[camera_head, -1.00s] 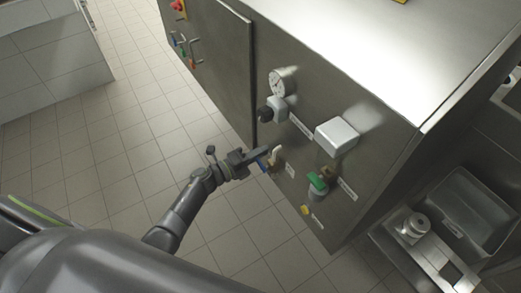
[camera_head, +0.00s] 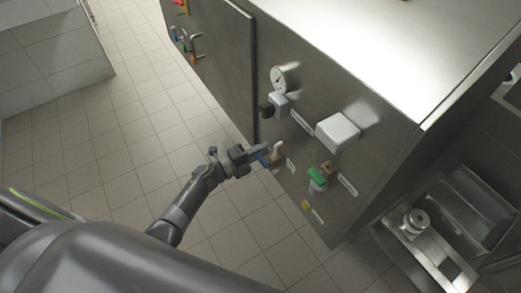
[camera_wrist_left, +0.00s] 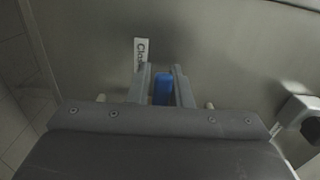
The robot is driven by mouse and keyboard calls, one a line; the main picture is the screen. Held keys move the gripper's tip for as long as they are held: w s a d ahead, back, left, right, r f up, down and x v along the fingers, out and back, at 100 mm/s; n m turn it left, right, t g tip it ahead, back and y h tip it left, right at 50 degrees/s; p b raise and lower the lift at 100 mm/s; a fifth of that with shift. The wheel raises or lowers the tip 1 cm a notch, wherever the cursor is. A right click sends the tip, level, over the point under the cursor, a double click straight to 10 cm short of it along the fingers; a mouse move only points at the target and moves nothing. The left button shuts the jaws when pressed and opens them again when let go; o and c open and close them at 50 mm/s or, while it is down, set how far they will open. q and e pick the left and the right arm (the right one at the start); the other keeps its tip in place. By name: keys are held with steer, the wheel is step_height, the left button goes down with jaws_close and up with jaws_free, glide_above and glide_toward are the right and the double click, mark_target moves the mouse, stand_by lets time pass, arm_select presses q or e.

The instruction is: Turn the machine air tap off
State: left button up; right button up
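The machine air tap shows as a small blue handle (camera_head: 264,161) low on the machine's steel side panel, beside a brass-coloured fitting. My left gripper (camera_head: 260,154) reaches it from the left. In the left wrist view the blue handle (camera_wrist_left: 162,89) lies between the two grey fingers of the left gripper (camera_wrist_left: 163,82). The fingers stand close together, one on each side, and appear shut on it. The rest of the tap is hidden by the fingers. My right gripper is not in view.
A sink (camera_head: 480,205) is at right. The tiled floor at left is clear.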

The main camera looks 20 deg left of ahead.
arm_select(q)
steer(key=o, duration=0.3)
steer(key=v, duration=1.7)
steer(key=shift+s, duration=0.2)
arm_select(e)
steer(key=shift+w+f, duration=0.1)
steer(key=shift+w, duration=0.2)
arm_select(q)
steer(key=shift+a, duration=0.15)
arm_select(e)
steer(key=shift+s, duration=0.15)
